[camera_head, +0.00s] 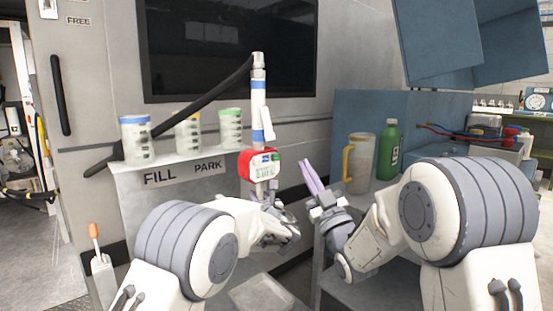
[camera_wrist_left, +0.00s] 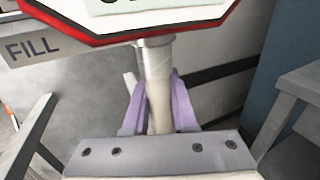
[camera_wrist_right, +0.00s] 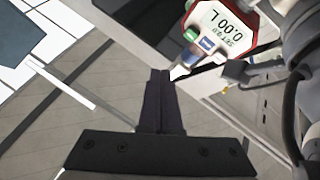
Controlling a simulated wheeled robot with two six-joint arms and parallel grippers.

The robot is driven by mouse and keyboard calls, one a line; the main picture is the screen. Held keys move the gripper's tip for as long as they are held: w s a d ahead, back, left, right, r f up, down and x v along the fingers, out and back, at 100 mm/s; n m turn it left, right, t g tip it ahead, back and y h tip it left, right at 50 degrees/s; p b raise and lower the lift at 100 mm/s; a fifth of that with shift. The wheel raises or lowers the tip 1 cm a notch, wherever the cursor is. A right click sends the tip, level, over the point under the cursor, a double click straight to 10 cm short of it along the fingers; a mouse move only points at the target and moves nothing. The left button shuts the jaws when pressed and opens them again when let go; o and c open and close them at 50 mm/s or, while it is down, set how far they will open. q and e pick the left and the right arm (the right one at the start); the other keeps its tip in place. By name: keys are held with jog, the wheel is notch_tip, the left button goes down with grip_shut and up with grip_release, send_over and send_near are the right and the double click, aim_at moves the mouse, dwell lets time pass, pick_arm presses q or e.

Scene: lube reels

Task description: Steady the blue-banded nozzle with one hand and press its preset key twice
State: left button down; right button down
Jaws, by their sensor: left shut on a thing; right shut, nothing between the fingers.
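The blue-banded nozzle (camera_head: 258,105) is a white tube with blue bands, standing roughly upright above a red-rimmed meter (camera_head: 261,165). In the right wrist view the meter face (camera_wrist_right: 228,28) reads 0.00 L, with a blue key (camera_wrist_right: 207,43) and a green key (camera_wrist_right: 189,35) beside the display. My left gripper (camera_head: 263,190) is shut on the nozzle's pale lower tube (camera_wrist_left: 159,95), just below the meter; the left wrist view shows a finger on each side. My right gripper (camera_head: 310,170) is shut and empty, right of the meter and apart from it. Its fingertips (camera_wrist_right: 161,75) point toward the meter's side.
A shelf marked FILL and PARK (camera_head: 208,167) holds jars with blue (camera_head: 136,140), yellow (camera_head: 188,132) and green (camera_head: 231,128) lids. A black hose (camera_head: 200,105) runs left from the nozzle. A yellow-handled jug (camera_head: 360,163) and green bottle (camera_head: 389,150) stand at right.

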send_near(277, 149)
jog(key=shift+w+a+r, duration=0.15)
jog(key=shift+w+r, duration=0.45)
jog(key=shift+r, duration=0.15)
jog(key=shift+w+a+r, duration=0.2)
jog(key=shift+w+r, duration=0.4)
jog(key=shift+r, duration=0.15)
dwell(0.9)
jog(key=shift+w+a, duration=0.2)
jog(key=shift+w, duration=0.15)
jog(key=shift+w+a, duration=0.3)
jog(key=shift+w, duration=0.05)
dwell(0.7)
dwell(0.4)
jog(key=shift+s+d, duration=0.55)
jog(key=shift+s, duration=0.2)
jog(key=shift+w+a, duration=0.1)
jog(key=shift+w+a, duration=0.15)
jog(key=shift+w, duration=0.15)
